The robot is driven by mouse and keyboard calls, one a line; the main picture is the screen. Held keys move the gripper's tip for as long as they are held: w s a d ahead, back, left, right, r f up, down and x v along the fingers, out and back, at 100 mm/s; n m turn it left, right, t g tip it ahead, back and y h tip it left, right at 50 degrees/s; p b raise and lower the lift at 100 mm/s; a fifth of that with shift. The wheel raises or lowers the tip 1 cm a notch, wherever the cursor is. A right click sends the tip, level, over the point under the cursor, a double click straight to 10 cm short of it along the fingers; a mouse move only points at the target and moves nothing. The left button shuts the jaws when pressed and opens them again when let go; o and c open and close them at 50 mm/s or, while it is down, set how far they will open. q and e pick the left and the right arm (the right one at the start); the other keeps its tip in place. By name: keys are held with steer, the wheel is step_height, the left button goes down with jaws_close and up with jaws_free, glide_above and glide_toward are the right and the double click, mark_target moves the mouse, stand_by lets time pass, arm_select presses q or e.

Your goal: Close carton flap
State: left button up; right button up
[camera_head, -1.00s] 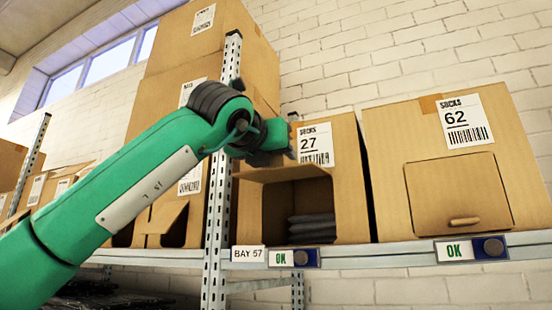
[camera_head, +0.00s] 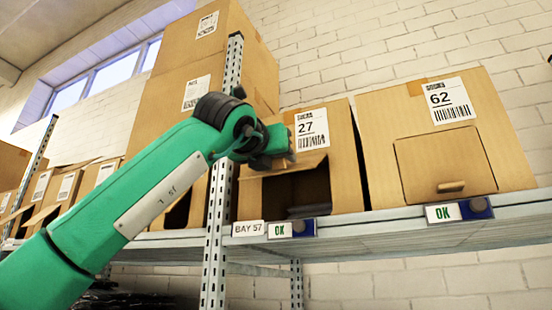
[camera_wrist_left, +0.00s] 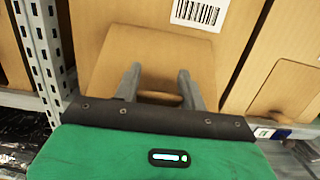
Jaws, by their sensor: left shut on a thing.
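The carton marked 27 (camera_head: 346,180) stands on the shelf with its front opening partly uncovered. Its brown flap (camera_head: 300,165) hangs from the top edge of the opening and tilts outward, part way down. My left gripper (camera_head: 284,161) is at the flap's left part, shut on its handle. In the left wrist view, the two fingers of my left gripper (camera_wrist_left: 160,72) lie either side of the curved handle (camera_wrist_left: 160,97) on the flap (camera_wrist_left: 150,55). Dark folded cloth (camera_head: 308,211) shows low inside the carton. My right gripper is out of view.
Carton 62 (camera_head: 380,125) stands to the right with its flap shut. A perforated metal post (camera_head: 222,195) rises just left of carton 27. The shelf edge (camera_head: 370,232) carries labels. Larger stacked cartons (camera_head: 180,75) stand behind my arm.

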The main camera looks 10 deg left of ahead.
arm_select(q)
steer(key=shift+w+d+f, duration=0.1)
steer(key=shift+w+f, duration=0.05)
steer(key=shift+f, duration=0.25)
jaws_close()
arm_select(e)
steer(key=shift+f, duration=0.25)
arm_select(q)
steer(key=o, duration=1.4)
jaws_free()
steer(key=shift+r, duration=0.1)
steer(key=shift+s+b, duration=0.35)
steer(key=shift+b+v, duration=2.8)
steer(key=shift+v, duration=3.85)
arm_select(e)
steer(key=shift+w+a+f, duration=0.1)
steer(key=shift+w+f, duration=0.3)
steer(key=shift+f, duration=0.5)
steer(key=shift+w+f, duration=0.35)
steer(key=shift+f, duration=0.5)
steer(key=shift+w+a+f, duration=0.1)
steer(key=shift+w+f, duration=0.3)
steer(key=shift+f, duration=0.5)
